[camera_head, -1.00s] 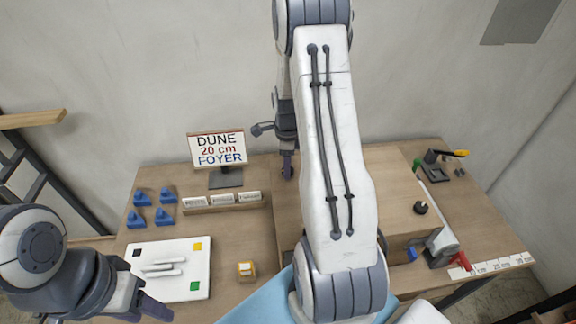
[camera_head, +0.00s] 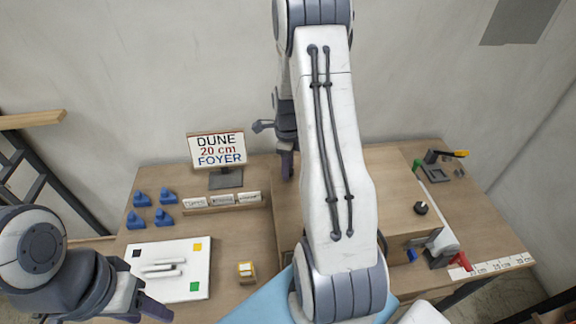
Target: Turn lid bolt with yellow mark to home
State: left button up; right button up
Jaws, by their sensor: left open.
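A wooden box (camera_head: 395,185) with a flat lid stands right of centre, and a black knob (camera_head: 421,208) sits on top of it. No lid bolt with a yellow mark can be made out; my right arm covers part of the box. My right gripper (camera_head: 287,165) points down at the box's back left, right of the sign; its jaw gap is not clear. My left gripper (camera_head: 150,306) is open and empty at the lower left, by the front of the white board.
A sign (camera_head: 217,150) reads "DUNE 20 cm FOYER". Several blue pieces (camera_head: 164,218), a label rack (camera_head: 225,203), a white board (camera_head: 196,262) and a small yellow block (camera_head: 246,272) lie left.

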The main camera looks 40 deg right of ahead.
jog(key=shift+o, duration=1.2)
notch_tip(320, 180, up, 11)
jog(key=b, duration=0.2)
jog(key=shift+f, duration=0.2)
